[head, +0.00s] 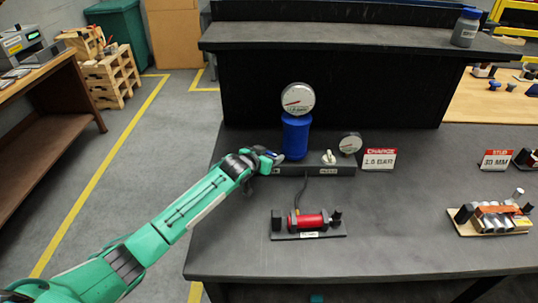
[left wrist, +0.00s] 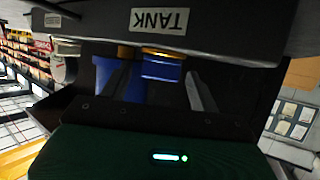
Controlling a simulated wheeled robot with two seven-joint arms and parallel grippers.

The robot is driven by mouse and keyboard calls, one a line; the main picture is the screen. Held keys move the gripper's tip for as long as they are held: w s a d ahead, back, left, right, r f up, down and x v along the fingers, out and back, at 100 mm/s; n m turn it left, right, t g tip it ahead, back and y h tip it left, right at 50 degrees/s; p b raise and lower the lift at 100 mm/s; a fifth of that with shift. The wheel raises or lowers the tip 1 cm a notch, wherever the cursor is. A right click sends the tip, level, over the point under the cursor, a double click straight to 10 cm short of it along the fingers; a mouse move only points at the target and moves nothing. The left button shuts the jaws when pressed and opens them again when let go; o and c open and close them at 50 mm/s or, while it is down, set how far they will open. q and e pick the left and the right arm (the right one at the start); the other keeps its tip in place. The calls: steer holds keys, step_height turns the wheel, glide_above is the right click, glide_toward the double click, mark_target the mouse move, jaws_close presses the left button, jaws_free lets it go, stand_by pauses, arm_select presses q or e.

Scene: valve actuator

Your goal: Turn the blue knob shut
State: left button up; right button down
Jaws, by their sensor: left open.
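The blue knob (left wrist: 162,66) shows in the left wrist view on a brass-coloured stem, below the upside-down TANK label (left wrist: 160,19) of a dark block. My left gripper (left wrist: 160,92) is open, with one dark finger on each side of the knob in the picture. I cannot tell whether either finger touches it. In the head view my left gripper (head: 268,160) is at the left end of the dark manifold (head: 330,170), beside the blue tank (head: 296,138). The knob is largely hidden there by the gripper. My right gripper is not in view.
A round gauge (head: 298,98) tops the tank; a smaller gauge (head: 350,143) stands behind a pale lever (head: 328,157). A CHARGE card (head: 379,159) stands to the right. A red cylinder (head: 307,222) sits in front on a stand. The bench (head: 400,235) is clear at front centre.

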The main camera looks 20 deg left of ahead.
arm_select(q)
steer(key=c, duration=1)
